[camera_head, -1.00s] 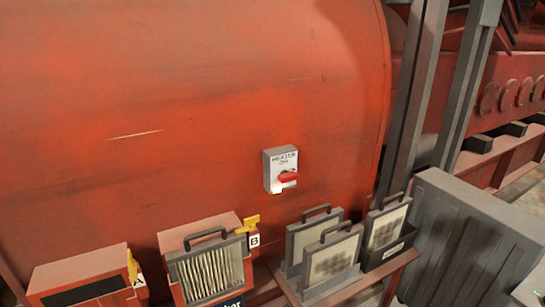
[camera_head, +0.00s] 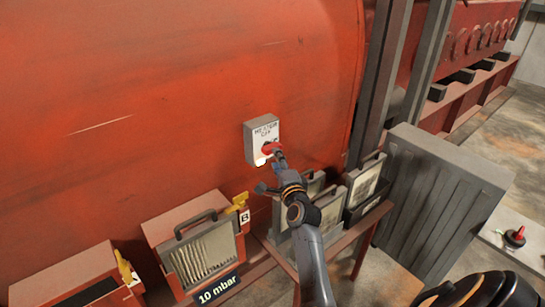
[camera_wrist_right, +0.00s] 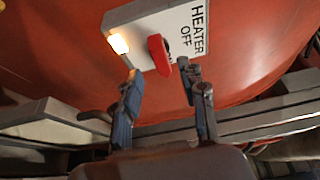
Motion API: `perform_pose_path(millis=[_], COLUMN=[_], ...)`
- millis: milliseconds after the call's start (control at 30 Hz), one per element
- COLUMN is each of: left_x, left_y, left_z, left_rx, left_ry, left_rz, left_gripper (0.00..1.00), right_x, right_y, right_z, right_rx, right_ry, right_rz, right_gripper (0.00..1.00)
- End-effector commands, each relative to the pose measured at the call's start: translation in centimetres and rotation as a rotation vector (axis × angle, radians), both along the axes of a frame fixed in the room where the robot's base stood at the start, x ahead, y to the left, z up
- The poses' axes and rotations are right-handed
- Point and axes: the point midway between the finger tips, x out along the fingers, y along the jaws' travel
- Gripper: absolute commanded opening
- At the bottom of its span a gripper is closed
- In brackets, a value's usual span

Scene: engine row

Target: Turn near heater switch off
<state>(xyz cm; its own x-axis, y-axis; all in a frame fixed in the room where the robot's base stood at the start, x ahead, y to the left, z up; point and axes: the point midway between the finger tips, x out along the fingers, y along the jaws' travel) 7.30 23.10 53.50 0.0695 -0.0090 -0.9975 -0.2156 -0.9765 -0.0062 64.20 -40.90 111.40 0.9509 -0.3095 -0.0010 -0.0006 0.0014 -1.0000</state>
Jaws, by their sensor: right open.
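The heater switch is a small grey box (camera_head: 251,147) with a white face on the red tank. Its label reads HEATER OFF. It has a red knob (camera_head: 268,148). In the right wrist view, the box (camera_wrist_right: 135,22) shows the red knob (camera_wrist_right: 158,54) lying along the text direction, and a glowing lamp (camera_wrist_right: 118,43) at one corner. My right gripper (camera_head: 271,173) is open just below the knob. In the wrist view, its fingertips (camera_wrist_right: 160,84) are spread to either side of the knob's near end, with nothing between them. My left gripper is not in view.
Handled panels (camera_head: 362,182) stand behind my right arm. A grey crate (camera_head: 435,195) is at right. A red button (camera_head: 515,237) sits beyond it.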

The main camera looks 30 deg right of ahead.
Motion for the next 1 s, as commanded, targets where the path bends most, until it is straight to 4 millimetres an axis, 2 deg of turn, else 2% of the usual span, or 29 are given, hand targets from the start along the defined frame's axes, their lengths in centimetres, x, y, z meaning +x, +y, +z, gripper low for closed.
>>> perform_pose_path(millis=[33, 100, 300, 700, 767, 900, 1000], left_x=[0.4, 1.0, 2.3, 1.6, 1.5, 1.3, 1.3], left_y=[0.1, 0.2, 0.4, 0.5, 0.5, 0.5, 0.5], left_z=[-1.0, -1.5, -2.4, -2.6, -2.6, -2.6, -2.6], left_rx=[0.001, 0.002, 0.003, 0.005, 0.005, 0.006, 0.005], left_ry=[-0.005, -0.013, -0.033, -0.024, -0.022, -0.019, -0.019], left_rz=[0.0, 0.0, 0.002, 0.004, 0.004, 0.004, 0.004], left_gripper=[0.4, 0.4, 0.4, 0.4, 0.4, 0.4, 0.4], right_x=[1.0, 2.2, 4.4, 5.0, 5.0, 5.0, 5.0], right_y=[-0.4, -0.8, -1.5, -1.7, -1.7, -1.7, -1.7], right_z=[-0.4, -0.3, -0.2, 0.0, 0.0, 0.0, 0.0], right_rx=[0.0, -0.001, -0.001, -0.002, -0.002, -0.002, -0.002], right_ry=[-0.003, -0.002, -0.001, 0.002, 0.002, 0.002, 0.002], right_rz=[0.0, -0.001, -0.001, -0.001, -0.001, 0.0, 0.0], right_gripper=[0.41, 0.41, 0.41, 0.41, 0.31, 0.03, 0.0])
